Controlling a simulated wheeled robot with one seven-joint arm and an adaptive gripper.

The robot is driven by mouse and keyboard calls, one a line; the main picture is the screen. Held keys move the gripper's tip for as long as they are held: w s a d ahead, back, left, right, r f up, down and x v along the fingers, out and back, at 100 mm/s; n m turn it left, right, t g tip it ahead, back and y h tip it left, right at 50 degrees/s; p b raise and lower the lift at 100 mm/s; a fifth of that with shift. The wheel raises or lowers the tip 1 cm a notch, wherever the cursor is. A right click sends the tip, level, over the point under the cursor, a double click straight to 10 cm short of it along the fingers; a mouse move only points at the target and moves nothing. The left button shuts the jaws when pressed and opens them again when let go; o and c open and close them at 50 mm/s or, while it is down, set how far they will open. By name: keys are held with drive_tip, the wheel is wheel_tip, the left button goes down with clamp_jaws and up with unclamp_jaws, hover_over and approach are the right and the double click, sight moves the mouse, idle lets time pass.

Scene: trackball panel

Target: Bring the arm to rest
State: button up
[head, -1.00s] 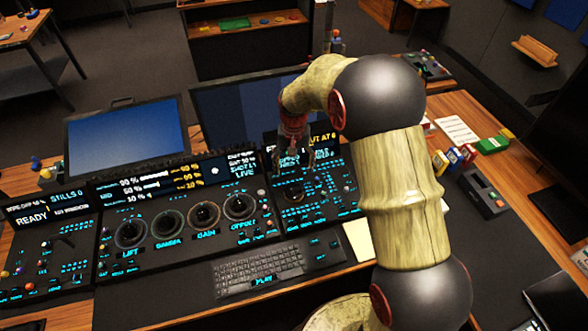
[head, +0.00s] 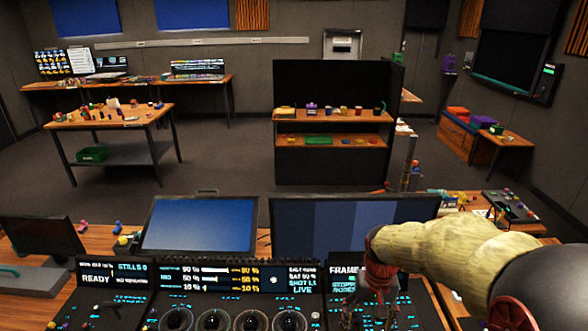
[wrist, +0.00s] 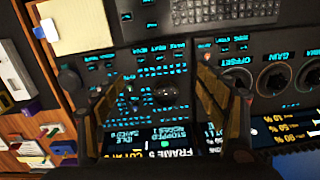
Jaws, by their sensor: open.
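My arm (head: 445,255) reaches in from the lower right in the head view, with its forearm roughly level. My gripper (head: 372,302) hangs down over the right part of the trackball panel (head: 235,280). In the wrist view my gripper (wrist: 165,100) is open, its two fingers apart on either side of a dark round ball or knob (wrist: 166,95) on the panel. Nothing is between the fingers that I can see held. I cannot tell the exact gap between the fingertips and the panel.
Two monitors stand behind the panel, a blue one (head: 200,224) and a striped one (head: 345,226). The wrist view shows a keyboard (wrist: 222,10), a cream pad (wrist: 78,25) and several dials (wrist: 273,78). A shelf unit (head: 333,120) and side tables stand farther back across open floor.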

drive_tip(key=s+r+n+t, duration=0.1)
drive_tip(key=s+r+t, duration=0.5)
drive_tip(key=s+r, duration=1.1)
drive_tip(key=shift+v, duration=0.75)
drive_tip(key=shift+c, duration=1.3)
idle(0.9)
